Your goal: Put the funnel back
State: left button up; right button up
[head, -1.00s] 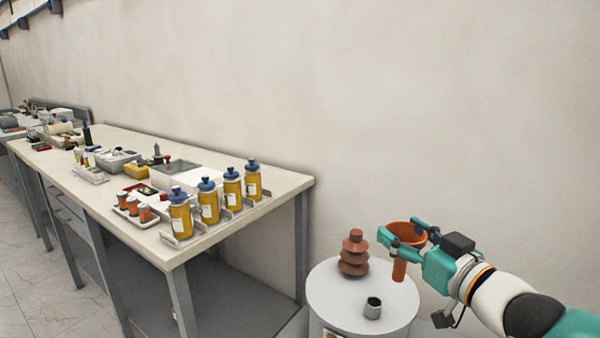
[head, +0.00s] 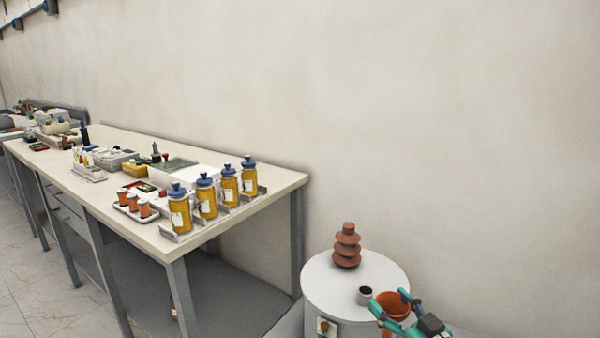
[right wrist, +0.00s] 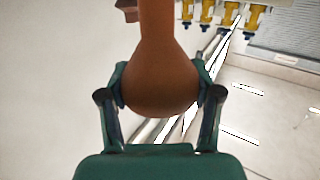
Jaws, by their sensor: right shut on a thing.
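The orange-brown funnel (head: 392,304) is held in my right gripper (head: 396,318) at the lower right of the head view, in front of the round white drum top. In the right wrist view the funnel (right wrist: 164,70) fills the middle, with the fingers of my right gripper (right wrist: 160,95) closed on both sides of its wide part. In the head view the funnel's lower part is mostly hidden or cut off by the frame. My left gripper is not in view.
The workbench (head: 230,212) at left holds yellow bottles (head: 206,196), orange-and-white jars (head: 132,203) and several boxes.

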aim_at(388, 336)
jog(key=s+f, duration=0.4)
jog(key=f, duration=0.8)
jog(key=r, duration=0.1)
jog(key=r+m+h, duration=0.1)
jog(key=r, duration=0.1)
jog(key=r+h+p, duration=0.1)
jog(key=shift+d+r+m+t, duration=0.15)
jog(key=shift+d+m+t, duration=0.15)
jog(key=shift+d+t, duration=0.1)
jog(key=r+m+h+p, duration=0.1)
jog(key=p, duration=0.2)
jog(key=s+r+m+h+p, duration=0.1)
jog(key=h+p, duration=0.1)
jog(key=p, duration=0.2)
jog(key=s+r+m+h+p, duration=0.1)
jog(key=h+p, duration=0.1)
jog(key=p, duration=0.2)
jog(key=shift+s+r+t, duration=0.1)
jog(key=shift+r+t, duration=0.3)
